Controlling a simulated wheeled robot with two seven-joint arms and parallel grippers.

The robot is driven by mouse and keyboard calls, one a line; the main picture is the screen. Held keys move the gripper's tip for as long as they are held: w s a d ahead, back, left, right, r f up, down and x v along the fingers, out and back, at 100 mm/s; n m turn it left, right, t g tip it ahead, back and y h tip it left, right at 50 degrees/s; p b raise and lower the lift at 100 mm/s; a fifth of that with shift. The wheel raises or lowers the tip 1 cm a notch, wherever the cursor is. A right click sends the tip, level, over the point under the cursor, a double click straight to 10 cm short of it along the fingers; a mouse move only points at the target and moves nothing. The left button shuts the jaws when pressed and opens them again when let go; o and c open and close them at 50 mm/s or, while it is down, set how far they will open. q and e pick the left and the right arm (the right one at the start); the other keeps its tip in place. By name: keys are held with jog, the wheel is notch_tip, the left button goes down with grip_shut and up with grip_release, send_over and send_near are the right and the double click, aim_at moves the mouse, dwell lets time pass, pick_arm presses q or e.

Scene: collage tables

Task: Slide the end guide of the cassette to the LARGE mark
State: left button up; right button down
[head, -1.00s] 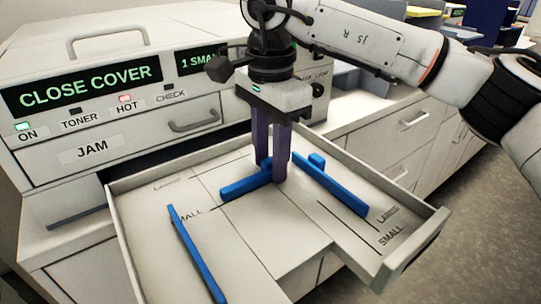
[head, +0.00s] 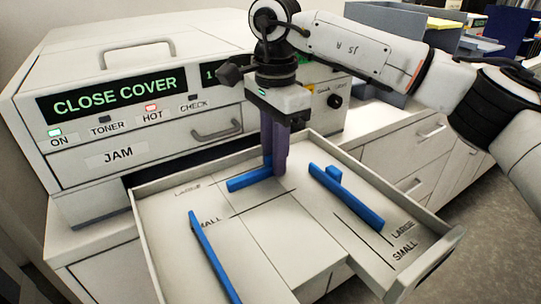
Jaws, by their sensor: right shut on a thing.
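The cassette (head: 146,232) is a pale open drawer pulled out of the printer. Its end guide (head: 246,181), a short blue bar, lies across the floor near the back. My right gripper (head: 279,172) has its purple fingers pointing down, shut on the guide's right part and hiding some of it. The guide lies behind the printed SMALL line (head: 262,202), close to level with the LARGE mark (head: 187,190) on its left. I cannot tell whether it lines up exactly. My left gripper is not in view.
Two longer blue side guides lie in the cassette, one at left (head: 213,255) and one at right (head: 347,198), by its own LARGE and SMALL marks. The printer (head: 130,110) stands behind and reads CLOSE COVER. Drawer cabinets (head: 415,165) stand at right.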

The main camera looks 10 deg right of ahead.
jog(key=c, duration=1.7)
grip_release()
notch_tip(320, 180, up, 10)
jog(key=shift+r, duration=0.2)
jog(key=shift+c, duration=0.5)
